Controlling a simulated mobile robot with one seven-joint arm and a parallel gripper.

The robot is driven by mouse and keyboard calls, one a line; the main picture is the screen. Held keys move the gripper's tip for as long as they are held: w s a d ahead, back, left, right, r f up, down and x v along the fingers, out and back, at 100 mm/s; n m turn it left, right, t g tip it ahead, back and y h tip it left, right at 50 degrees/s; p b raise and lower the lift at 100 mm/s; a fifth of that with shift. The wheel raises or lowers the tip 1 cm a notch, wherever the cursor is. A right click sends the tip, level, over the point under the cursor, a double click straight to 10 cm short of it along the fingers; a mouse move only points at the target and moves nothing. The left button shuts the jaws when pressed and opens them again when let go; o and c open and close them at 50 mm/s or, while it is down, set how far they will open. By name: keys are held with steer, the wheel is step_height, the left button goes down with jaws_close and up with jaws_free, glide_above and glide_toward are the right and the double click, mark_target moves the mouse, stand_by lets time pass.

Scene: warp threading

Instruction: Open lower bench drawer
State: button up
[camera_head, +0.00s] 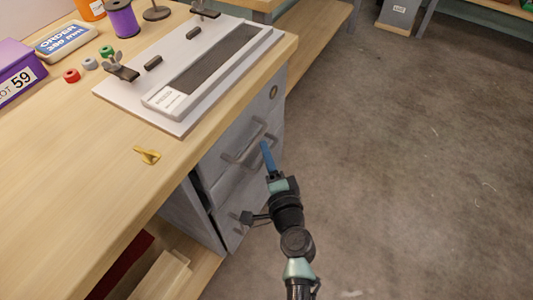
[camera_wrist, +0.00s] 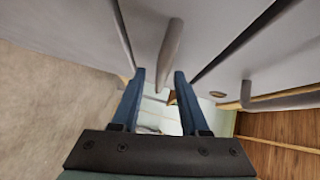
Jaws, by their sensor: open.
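A grey drawer unit (camera_head: 212,165) sits under the workbench, with bar handles on its fronts. The upper bar handle (camera_head: 243,141) shows in the head view. My gripper (camera_head: 265,145) is beside the drawer fronts, its blue fingers pointing at them. In the wrist view my gripper (camera_wrist: 160,74) is open, and a grey bar handle (camera_wrist: 171,45) lies in line with the gap between the fingertips. Whether the fingers reach around it or stop short is unclear. Nothing is held. Another handle (camera_wrist: 246,93) shows at the right. My arm hides part of the lower fronts.
The wooden bench top (camera_head: 60,200) overhangs the drawers. It carries a white board with a dark slotted frame (camera_head: 185,99), a yellow clip-like piece (camera_head: 147,155), a purple box (camera_head: 18,72) and spools. Open concrete floor (camera_head: 410,170) lies to the right.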

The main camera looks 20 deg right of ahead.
steer(key=shift+w, duration=0.4)
jaws_close()
stand_by(1.3)
